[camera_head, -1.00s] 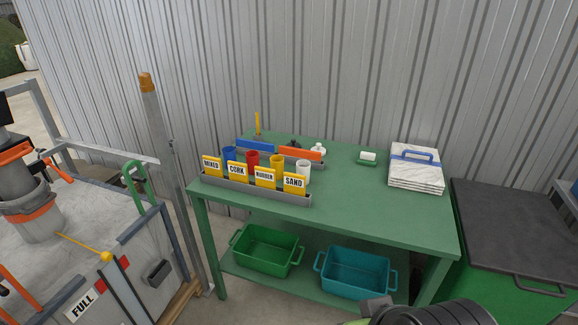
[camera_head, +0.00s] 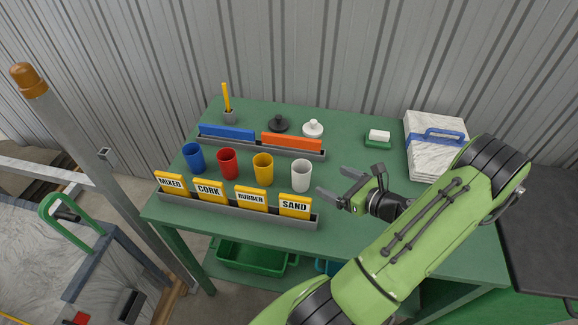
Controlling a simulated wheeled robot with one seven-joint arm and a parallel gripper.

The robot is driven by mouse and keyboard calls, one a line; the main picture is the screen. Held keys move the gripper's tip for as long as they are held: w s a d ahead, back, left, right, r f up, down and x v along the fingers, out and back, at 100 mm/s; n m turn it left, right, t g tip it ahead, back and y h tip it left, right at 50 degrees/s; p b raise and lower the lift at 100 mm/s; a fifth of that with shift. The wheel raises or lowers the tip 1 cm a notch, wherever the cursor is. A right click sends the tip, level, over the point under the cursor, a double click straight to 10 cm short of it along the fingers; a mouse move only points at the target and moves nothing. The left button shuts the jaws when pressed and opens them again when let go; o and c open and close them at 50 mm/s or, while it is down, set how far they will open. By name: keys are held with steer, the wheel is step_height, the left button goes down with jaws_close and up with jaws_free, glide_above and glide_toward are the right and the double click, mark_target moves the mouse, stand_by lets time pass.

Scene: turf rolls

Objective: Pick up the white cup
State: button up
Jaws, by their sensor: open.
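The white cup (camera_head: 301,176) stands upright on the green table (camera_head: 365,222), at the right end of a row of cups. It is behind the yellow SAND sign (camera_head: 295,205). My gripper (camera_head: 331,184) is open and empty just right of the white cup, with its fingers pointing left toward it. A gap shows between the fingers and the cup in this view. My green arm reaches in from the lower right.
Yellow (camera_head: 263,169), red (camera_head: 228,163) and blue (camera_head: 194,158) cups stand left of the white cup. A grey sign rail (camera_head: 235,212) runs in front. Behind are a rail with blue and orange blocks (camera_head: 292,142), and black (camera_head: 278,124) and white (camera_head: 313,128) lidlike pieces.

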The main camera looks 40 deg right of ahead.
mark_target(297, 163)
steer(key=b+x, duration=0.1)
steer(key=x, duration=1.4)
steer(key=shift+w+a, duration=0.1)
steer(key=shift+s+r, duration=0.15)
steer(key=shift+s, duration=0.05)
steer(key=shift+c, duration=0.4)
steer(key=c, duration=1)
step_height(297, 163, up, 18)
steer(key=p, duration=0.4)
steer(key=shift+c, duration=0.2)
